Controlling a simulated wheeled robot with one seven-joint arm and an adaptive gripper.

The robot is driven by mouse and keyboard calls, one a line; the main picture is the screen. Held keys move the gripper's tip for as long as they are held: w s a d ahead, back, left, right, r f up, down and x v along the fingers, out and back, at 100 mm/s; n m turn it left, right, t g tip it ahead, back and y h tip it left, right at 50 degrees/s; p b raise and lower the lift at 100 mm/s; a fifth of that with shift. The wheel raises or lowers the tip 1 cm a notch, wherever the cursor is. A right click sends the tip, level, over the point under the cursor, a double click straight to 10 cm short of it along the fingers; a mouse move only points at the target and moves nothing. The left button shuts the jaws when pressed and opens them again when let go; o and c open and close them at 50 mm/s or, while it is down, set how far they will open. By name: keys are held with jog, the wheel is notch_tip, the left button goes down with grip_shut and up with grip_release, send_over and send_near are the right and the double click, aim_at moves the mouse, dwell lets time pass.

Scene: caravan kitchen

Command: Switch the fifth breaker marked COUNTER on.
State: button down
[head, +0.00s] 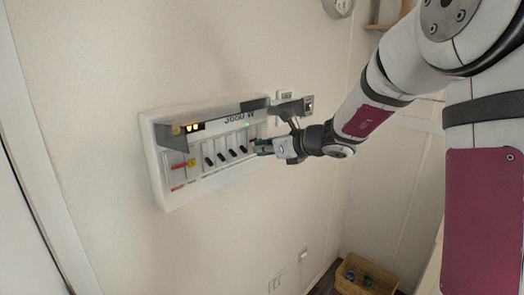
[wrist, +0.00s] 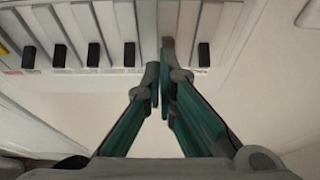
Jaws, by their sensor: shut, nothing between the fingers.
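The white breaker panel (head: 205,187) is on the wall, with a row of black levers. In the wrist view four black levers, the fourth (wrist: 129,54) among them, stand left of my gripper (wrist: 163,85), and one black lever (wrist: 204,54) stands to its right. The fifth breaker's place lies between, right at my fingertips; its lever is largely hidden and its position cannot be made out. My gripper, also in the head view (head: 257,147), is shut and empty, at the right part of the row. Whether it touches a lever is unclear. The COUNTER mark is not readable.
A red and yellow switch (head: 191,163) is at the panel's left. A small wall device (head: 285,95) is above right. A basket (head: 366,276) stands low at right.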

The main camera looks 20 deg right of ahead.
jog(key=shift+r, duration=0.35)
jog(key=shift+s+r, duration=0.15)
jog(key=shift+r, duration=0.1)
jog(key=s+d+r+p, duration=0.3)
jog(key=s+r+p, duration=0.2)
jog(key=r+p, duration=0.1)
jog(key=shift+s+d+r, duration=0.15)
jog(key=shift+s+d, duration=0.05)
jog(key=shift+s, duration=0.1)
